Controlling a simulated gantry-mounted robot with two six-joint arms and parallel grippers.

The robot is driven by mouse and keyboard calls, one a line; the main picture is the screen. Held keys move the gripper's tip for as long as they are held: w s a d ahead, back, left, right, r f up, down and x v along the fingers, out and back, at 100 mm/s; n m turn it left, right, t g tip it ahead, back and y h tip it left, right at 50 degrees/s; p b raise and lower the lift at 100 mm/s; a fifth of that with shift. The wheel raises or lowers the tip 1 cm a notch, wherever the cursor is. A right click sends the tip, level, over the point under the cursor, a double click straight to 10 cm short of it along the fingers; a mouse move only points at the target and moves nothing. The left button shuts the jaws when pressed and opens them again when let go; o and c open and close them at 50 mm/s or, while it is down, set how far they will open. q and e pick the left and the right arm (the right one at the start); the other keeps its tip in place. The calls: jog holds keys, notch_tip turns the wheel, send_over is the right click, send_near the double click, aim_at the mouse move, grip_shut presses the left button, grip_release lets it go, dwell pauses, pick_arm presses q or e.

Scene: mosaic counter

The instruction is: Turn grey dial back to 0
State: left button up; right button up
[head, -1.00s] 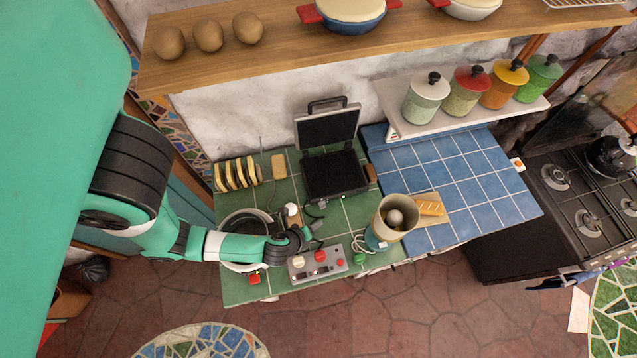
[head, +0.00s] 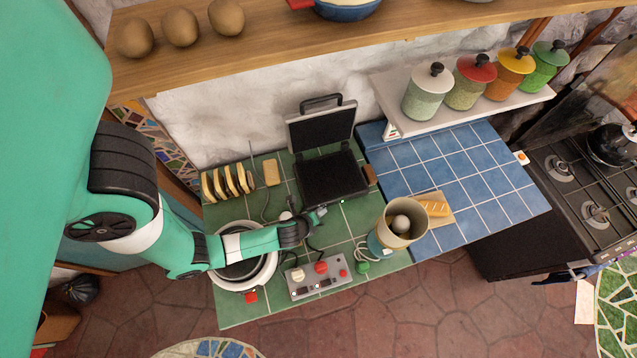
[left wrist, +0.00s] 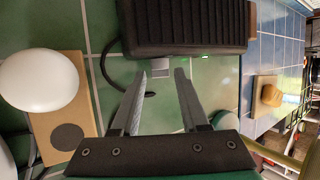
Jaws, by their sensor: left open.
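The grey control box (head: 318,281) at the counter's front carries a whitish knob (head: 298,275) and a red knob (head: 321,267). The black contact grill (head: 330,178) stands open behind it, and a small green light (left wrist: 206,57) shows by its front edge. My left gripper (head: 320,211) is between the box and the grill, near the grill's front edge. In the left wrist view its fingers (left wrist: 161,80) are apart with nothing held, pointing at the grill's front. My right gripper is not in view.
A white-rimmed round pan or bowl (head: 273,277) lies under my left arm. A beige container (head: 391,207) stands to the right, near a bread board (head: 444,217). Bread slices (head: 270,172) are at the back left. The blue tiles (head: 470,165) are mostly clear.

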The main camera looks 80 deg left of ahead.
pick_arm(q)
jog(key=shift+x, duration=0.95)
